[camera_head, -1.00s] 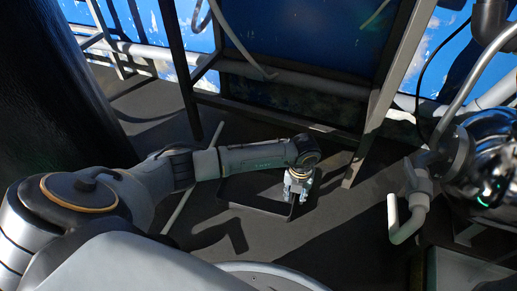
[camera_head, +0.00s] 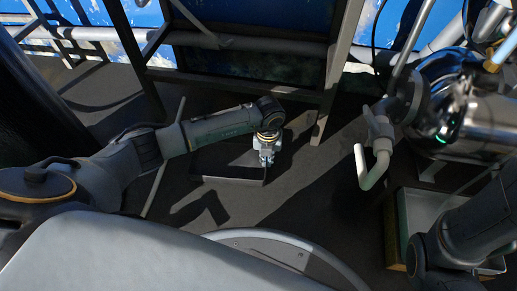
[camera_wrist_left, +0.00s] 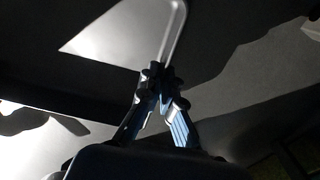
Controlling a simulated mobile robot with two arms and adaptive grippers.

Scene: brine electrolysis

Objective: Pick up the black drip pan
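The black drip pan (camera_head: 222,163) is a shallow dark tray near the floor, below my left forearm in the head view. My left gripper (camera_head: 266,158) points down at the pan's right end. In the left wrist view the fingers (camera_wrist_left: 160,78) come together at the pan's raised rim (camera_wrist_left: 176,38) and look shut on it. I cannot tell whether the pan is clear of the floor. The arm hides part of the pan. My right gripper is not in view; only part of my right arm shows at the lower right.
A dark metal frame (camera_head: 334,75) stands behind the pan. To the right are a pale bent pipe (camera_head: 372,168) and a shiny metal vessel (camera_head: 470,105). An open box (camera_head: 405,215) sits at the lower right. Bare floor (camera_head: 310,185) lies between pan and pipe.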

